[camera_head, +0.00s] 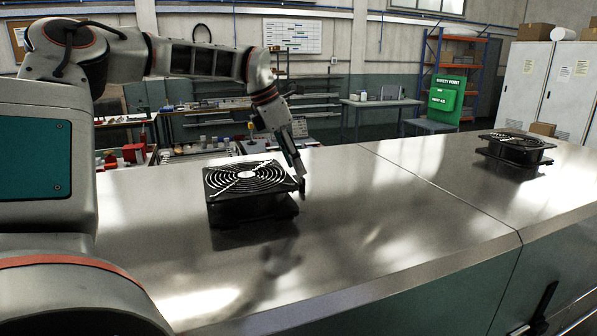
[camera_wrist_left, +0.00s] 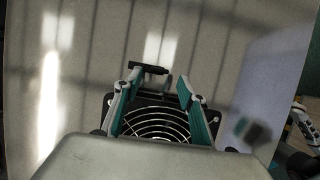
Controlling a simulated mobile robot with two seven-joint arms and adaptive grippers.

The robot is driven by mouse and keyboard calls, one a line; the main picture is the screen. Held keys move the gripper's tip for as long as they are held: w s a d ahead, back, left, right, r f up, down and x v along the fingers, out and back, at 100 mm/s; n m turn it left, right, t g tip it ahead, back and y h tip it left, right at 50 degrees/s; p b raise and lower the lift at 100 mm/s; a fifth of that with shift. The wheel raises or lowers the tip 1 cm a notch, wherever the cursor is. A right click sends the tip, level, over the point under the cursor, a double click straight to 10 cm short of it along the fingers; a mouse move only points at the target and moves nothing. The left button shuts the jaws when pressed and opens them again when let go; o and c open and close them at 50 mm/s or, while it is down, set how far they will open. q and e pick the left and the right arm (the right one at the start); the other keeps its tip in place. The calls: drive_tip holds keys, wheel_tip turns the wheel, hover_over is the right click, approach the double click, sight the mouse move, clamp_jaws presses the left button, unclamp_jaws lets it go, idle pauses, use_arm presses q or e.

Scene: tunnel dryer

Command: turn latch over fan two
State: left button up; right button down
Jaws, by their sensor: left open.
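A black fan (camera_head: 246,185) with a round wire grille sits on the steel dryer top. My left gripper (camera_head: 299,178) is pointed down at the fan's right edge. In the left wrist view the left gripper (camera_wrist_left: 154,86) is open, its two teal fingers apart with nothing clamped between them. The fan's grille (camera_wrist_left: 155,126) shows between and below the fingers. A small black T-shaped handle (camera_wrist_left: 149,70), which looks like the latch, lies just past the fingertips, beside the fan. Contact with it cannot be told. My right gripper is in neither view.
A second black fan (camera_head: 516,148) stands farther right on the dryer top (camera_head: 400,215). A black handle (camera_head: 541,308) is on the dryer's front side at lower right. The steel between the fans is clear. Benches and shelves stand behind.

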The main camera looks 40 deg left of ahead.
use_arm(q)
drive_tip(key=shift+x, duration=1.8)
drive_tip(key=c, duration=1.1)
